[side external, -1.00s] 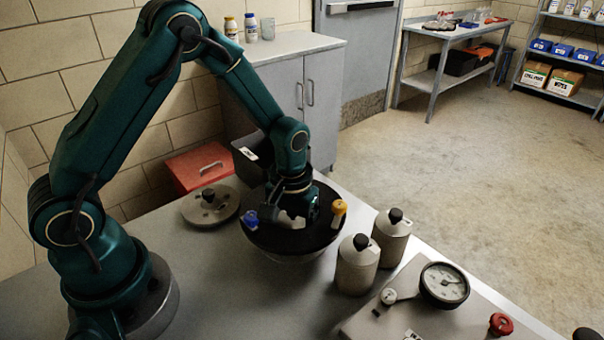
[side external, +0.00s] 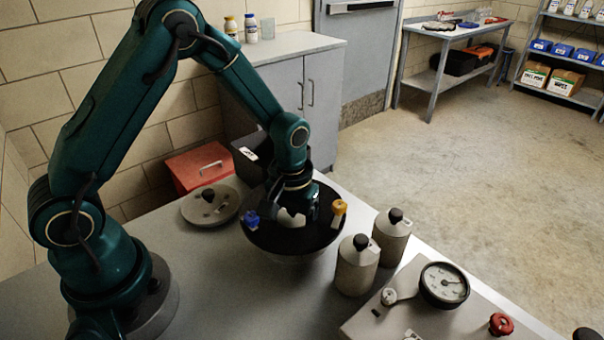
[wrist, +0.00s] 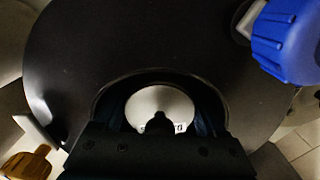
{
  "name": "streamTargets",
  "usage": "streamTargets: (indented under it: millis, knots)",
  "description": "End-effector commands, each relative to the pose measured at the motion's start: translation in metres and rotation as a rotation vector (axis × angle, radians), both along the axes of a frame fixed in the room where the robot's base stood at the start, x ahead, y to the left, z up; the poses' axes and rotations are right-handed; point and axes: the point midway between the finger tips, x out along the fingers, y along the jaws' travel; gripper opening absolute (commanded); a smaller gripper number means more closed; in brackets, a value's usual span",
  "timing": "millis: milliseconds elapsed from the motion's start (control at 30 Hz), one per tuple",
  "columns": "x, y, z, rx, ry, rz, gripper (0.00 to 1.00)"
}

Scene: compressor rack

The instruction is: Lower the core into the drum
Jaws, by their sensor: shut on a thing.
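The drum (side external: 265,240) is a wide round vessel with a black top and a paler body below, standing on the bench. It has a blue clamp (side external: 250,217) on its left and a yellow clamp (side external: 339,207) on its right. My gripper (side external: 298,210) points down over the middle of the drum. In the wrist view the core (wrist: 145,103) shows as a pale metal disc with a black knob, within the drum's round central opening. My gripper is shut on the core. The fingertips and the core's lower part are hidden, so its depth is unclear.
A round metal lid (side external: 210,205) with a black knob lies left of the drum. Two metal canisters (side external: 357,272) with black caps stand close to its right. A gauge panel (side external: 390,312) is at front right. A black bin (side external: 248,150) and a red box (side external: 198,170) are behind.

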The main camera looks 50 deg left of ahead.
Motion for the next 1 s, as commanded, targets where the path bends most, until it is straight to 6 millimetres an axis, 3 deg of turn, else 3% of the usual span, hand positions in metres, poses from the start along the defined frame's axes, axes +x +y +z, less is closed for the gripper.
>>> streamTargets:
  millis: [500, 1000]
  knots:
    - [0.0, 0.0, 0.005, 0.001, 0.001, 0.0, 0.0]
    - [0.0, 0.0, -0.007, 0.001, 0.001, 0.0, 0.0]
